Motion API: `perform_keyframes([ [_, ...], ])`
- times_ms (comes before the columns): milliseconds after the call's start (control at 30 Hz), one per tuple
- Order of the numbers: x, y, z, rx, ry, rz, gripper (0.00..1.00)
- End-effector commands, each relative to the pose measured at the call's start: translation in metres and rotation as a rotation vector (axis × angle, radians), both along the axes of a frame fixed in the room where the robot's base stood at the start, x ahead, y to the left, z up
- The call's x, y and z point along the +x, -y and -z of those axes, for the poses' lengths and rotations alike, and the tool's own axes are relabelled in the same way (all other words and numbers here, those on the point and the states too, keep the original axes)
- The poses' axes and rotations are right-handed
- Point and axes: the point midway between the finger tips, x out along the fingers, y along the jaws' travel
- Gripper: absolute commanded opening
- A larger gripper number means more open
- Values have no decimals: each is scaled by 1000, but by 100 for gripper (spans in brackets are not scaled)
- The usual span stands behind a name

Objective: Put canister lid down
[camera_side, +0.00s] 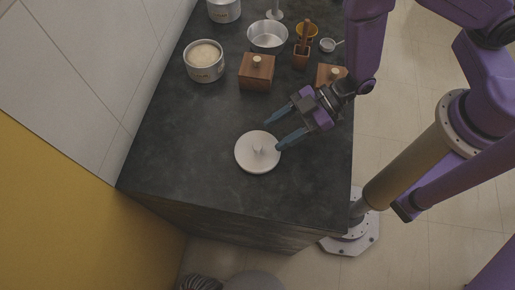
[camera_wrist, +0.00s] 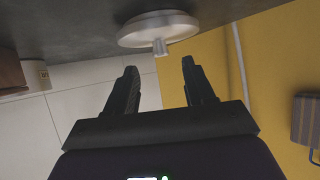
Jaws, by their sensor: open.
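The canister lid (camera_side: 257,157) is a round, pale metal disc with a small knob on top. It lies flat, knob up, on the dark counter in the side view. It also shows upside down at the top of the wrist view (camera_wrist: 158,30), with its knob toward the gap between my fingers. My gripper (camera_side: 271,129) is open and empty, its two blue fingers beside the lid toward the upper right. In the wrist view the open fingers (camera_wrist: 160,82) are apart from the knob. An open steel canister (camera_side: 204,62) with pale contents stands farther back on the counter.
A wooden box with a knob (camera_side: 257,71) and a second wooden box (camera_side: 330,74) stand behind my gripper. The counter (camera_side: 190,160) is clear left of the lid.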

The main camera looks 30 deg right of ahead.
Motion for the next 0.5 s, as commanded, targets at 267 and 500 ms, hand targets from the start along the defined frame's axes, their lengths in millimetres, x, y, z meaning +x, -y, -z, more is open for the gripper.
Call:
perform_keyframes([
  [267,4,-31,17,1,0,-2,53],
  [500,7,-44,24,0,0,-1,53],
])
